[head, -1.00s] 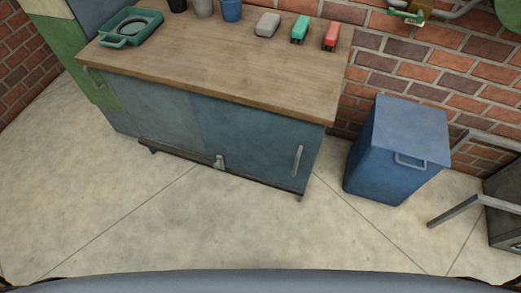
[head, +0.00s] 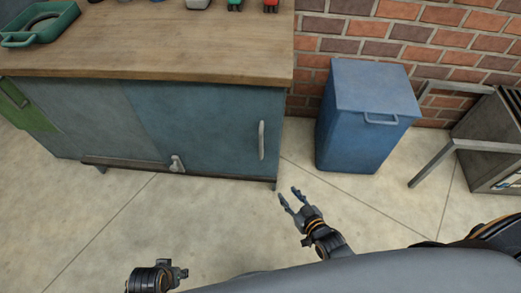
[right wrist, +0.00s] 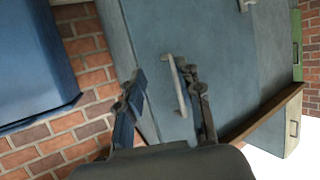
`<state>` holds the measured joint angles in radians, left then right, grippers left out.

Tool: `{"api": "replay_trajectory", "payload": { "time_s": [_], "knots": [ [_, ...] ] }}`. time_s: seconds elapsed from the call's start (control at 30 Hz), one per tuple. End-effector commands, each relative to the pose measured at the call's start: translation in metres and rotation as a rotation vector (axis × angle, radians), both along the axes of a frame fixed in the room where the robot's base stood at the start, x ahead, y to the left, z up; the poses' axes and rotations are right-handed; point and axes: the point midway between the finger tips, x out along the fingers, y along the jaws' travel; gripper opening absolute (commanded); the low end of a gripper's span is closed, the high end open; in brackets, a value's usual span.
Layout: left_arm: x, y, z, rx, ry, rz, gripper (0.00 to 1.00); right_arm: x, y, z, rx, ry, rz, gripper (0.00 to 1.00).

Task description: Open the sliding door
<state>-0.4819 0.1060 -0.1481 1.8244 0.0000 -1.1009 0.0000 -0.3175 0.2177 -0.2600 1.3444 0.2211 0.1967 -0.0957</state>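The blue-grey cabinet has a sliding door (head: 205,125) across its right half, with a pale upright handle (head: 262,140) near its right edge. A small metal latch (head: 177,164) sits on the lower rail below the door. My right gripper (head: 287,198) is open and empty, low in front of the cabinet's right end and apart from the handle. In the right wrist view the handle (right wrist: 177,85) appears between the open fingers (right wrist: 165,80), beyond them. My left gripper (head: 180,272) is at the bottom, left of centre; its finger opening is unclear.
A wooden worktop (head: 150,60) covers the cabinet, with a green tray (head: 40,35) at left. A blue bin (head: 365,120) stands right of the cabinet by the brick wall. A metal frame (head: 440,160) is farther right. The floor before the cabinet is clear.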

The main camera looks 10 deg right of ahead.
Motion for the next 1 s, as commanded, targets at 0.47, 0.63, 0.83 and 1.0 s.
{"api": "replay_trajectory", "payload": {
  "time_s": [0.47, 0.63, 0.83, 1.0],
  "knots": [
    [0.004, 0.001, 0.075, -0.003, -0.055, 0.009, 0.40, 0.048, 0.021, 0.095, 0.116, -0.376, 0.027, 0.36],
    [0.003, 0.002, 0.086, -0.004, -0.063, 0.010, 0.40, 0.067, 0.026, 0.097, 0.117, -0.381, 0.026, 0.36],
    [-0.005, 0.003, 0.111, -0.004, -0.075, 0.011, 0.40, 0.107, 0.037, 0.096, 0.117, -0.379, 0.027, 0.36],
    [-0.008, 0.004, 0.115, -0.004, -0.078, 0.012, 0.40, 0.141, 0.045, 0.095, 0.117, -0.378, 0.027, 0.36]
  ]
}}
